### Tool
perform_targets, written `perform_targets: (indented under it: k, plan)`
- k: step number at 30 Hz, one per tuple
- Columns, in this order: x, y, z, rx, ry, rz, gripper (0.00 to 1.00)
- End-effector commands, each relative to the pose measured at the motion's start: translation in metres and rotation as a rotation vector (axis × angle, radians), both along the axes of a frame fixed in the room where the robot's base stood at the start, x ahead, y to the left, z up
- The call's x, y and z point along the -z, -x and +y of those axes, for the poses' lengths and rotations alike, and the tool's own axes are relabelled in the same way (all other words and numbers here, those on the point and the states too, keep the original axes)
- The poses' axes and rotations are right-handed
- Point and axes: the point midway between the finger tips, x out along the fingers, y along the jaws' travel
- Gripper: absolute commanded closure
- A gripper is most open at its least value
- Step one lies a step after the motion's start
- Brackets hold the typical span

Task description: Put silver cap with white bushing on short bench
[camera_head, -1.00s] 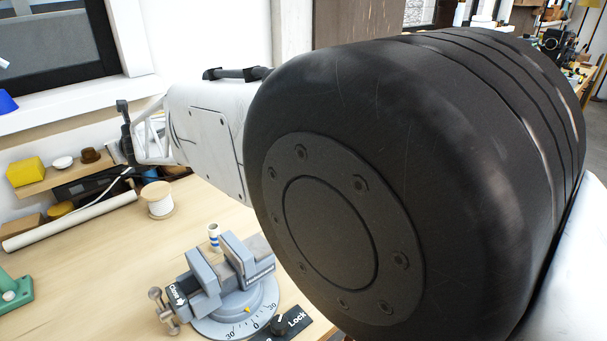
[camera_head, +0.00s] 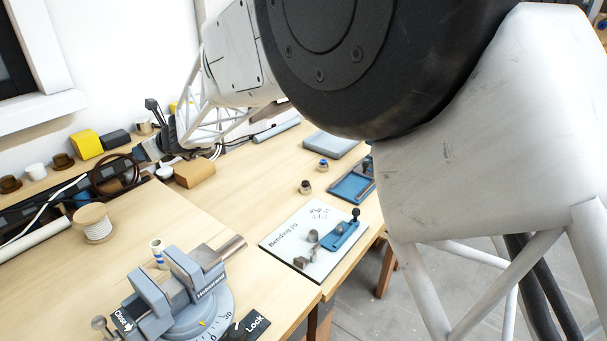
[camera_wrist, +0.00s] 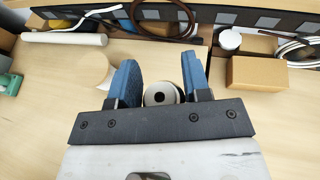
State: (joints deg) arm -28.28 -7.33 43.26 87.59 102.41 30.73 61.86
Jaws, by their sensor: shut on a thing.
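My gripper (camera_wrist: 160,88) shows in the wrist view with two blue fingers on either side of a round cream-white piece with a dark hole, which appears to be the white bushing (camera_wrist: 160,93). It is shut on this piece. The silver of the cap is not clearly visible. In the head view my gripper (camera_head: 148,150) is small, at the far left part of the worktop near the back shelf, and its held piece cannot be made out. The wooden worktop (camera_head: 225,205) has a seam across it; I cannot tell which part is the short bench.
A grey vise (camera_head: 185,290) stands at the front left, with a wire spool (camera_head: 94,222) behind it. A bending jig board (camera_head: 290,255), a blue tray (camera_head: 350,188) and small caps (camera_head: 305,187) lie right. A cardboard box (camera_head: 195,172) is near my gripper. Bare wood lies between.

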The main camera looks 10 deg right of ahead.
Motion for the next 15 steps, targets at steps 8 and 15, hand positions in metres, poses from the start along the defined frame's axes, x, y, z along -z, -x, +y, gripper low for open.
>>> perform_targets:
  k: [8,15]
  plan:
    - [-0.001,-0.019,-0.067,-0.018,0.0,0.0,0.83]
    - [-0.003,-0.029,-0.122,-0.038,0.0,0.0,0.83]
